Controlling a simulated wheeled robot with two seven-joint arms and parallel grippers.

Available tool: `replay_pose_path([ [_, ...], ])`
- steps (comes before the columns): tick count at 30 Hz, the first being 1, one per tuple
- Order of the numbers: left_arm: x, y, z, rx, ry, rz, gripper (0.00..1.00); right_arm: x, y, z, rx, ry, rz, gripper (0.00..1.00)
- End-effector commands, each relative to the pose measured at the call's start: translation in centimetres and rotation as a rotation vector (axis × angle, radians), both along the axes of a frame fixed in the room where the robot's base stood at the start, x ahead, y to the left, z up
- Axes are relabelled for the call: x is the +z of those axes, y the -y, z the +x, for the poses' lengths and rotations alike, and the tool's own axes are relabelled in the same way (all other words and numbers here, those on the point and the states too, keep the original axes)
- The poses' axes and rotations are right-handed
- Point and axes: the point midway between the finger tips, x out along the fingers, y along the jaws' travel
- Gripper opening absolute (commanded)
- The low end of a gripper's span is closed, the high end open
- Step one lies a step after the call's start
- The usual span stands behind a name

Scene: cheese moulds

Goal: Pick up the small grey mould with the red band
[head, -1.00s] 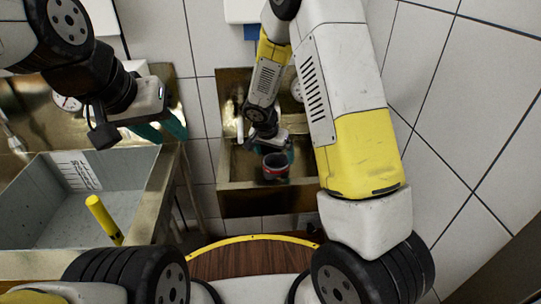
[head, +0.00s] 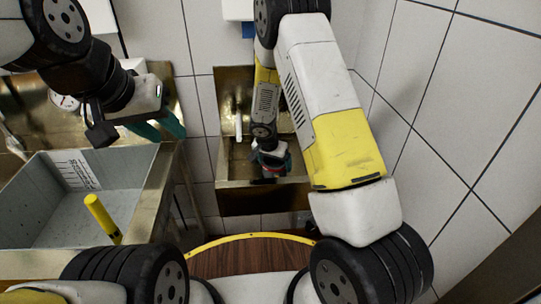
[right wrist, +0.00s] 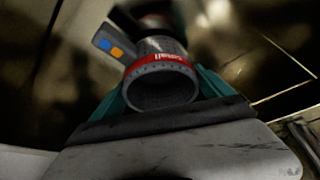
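The small grey mould (right wrist: 162,88) with the red band is between the teal fingers of my right gripper (right wrist: 162,92), which press its two sides. Its round open end faces the right wrist camera, and lettering shows on the band. In the head view my right gripper (head: 272,165) is over the brass-coloured basin, and the mould is mostly hidden there, with only a little red showing. My left gripper (head: 163,130) is empty, its teal fingers apart, beside the grey tub on the left.
The metal basin (head: 232,183) has raised walls and stands against white tiles. A grey tag with blue and orange dots (right wrist: 110,44) sticks out beside the mould.

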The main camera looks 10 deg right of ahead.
Motion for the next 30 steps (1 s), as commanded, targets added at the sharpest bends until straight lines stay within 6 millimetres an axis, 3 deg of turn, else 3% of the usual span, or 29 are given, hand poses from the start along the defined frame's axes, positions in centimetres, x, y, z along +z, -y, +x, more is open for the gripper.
replay_pose_path([
  [1,0.0,0.0,0.0,0.000,0.000,0.000,0.36,0.0,0.0,0.0,0.000,0.000,0.000,0.76],
  [7,0.0,0.0,0.0,0.000,0.000,0.000,0.36,0.0,0.0,0.0,0.000,0.000,0.000,0.39],
  [17,0.0,0.0,0.0,0.000,0.000,0.000,0.36,0.3,0.0,0.0,-0.001,0.001,0.000,0.39],
  [30,0.0,0.0,0.0,0.000,0.000,0.000,0.36,2.3,0.2,-0.5,0.000,0.001,0.000,0.39],
])
